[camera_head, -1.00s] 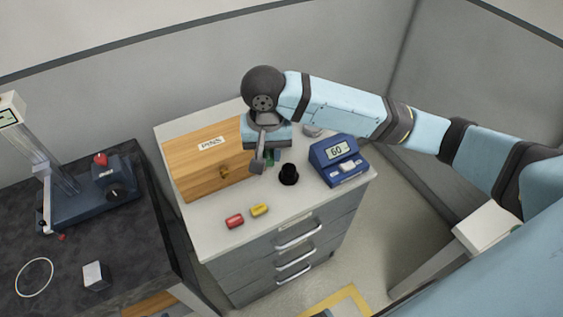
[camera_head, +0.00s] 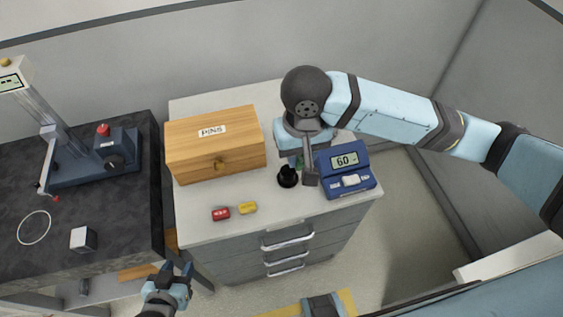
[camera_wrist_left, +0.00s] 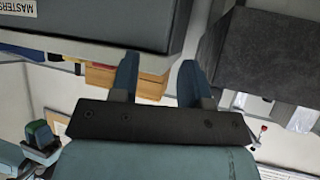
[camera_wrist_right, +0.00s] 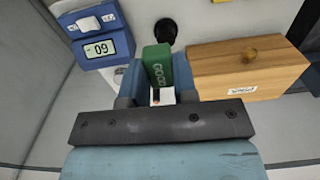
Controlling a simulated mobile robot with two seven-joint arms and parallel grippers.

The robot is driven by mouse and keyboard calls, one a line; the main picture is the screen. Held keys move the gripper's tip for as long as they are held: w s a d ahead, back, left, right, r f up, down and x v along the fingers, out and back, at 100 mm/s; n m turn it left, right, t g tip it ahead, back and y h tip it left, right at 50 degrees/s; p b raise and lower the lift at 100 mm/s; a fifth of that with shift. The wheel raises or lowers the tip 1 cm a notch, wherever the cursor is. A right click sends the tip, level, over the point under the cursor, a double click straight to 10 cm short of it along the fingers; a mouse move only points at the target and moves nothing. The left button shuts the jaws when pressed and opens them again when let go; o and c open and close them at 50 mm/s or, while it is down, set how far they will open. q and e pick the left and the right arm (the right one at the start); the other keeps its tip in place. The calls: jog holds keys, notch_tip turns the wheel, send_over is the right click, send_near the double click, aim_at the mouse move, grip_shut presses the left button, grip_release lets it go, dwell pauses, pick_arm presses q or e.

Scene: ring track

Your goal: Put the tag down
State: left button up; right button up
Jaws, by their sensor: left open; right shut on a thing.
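My right gripper (camera_head: 304,174) is shut on a green tag (camera_wrist_right: 158,66), whose face reads GOOD in the right wrist view. Little of the green tag (camera_head: 299,162) shows in the head view, behind the fingers. The gripper is low over the white cabinet top (camera_head: 276,205), between a black round holder (camera_head: 287,178) and a blue display unit (camera_head: 344,172) reading 60. I cannot tell whether the tag touches the top. A red tag (camera_head: 221,214) and a yellow tag (camera_head: 248,208) lie near the front edge. My left gripper (camera_head: 178,270) is open and empty, in front of the cabinet.
A wooden box (camera_head: 215,155) labelled PINS stands at the cabinet's back left. On the dark bench at left are a measuring stand (camera_head: 48,115), a white ring (camera_head: 34,227) and a small grey block (camera_head: 83,239). The cabinet top between the tags and the holder is clear.

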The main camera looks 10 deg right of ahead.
aim_at(296, 204)
jog(key=shift+s+d+f, duration=0.1)
jog(key=shift+f, duration=0.2)
notch_tip(296, 204, down, 20)
jog(key=shift+r, duration=0.25)
jog(key=o, duration=0.9)
jog(key=shift+f, duration=0.1)
notch_tip(296, 204, up, 12)
jog(key=shift+r, duration=0.2)
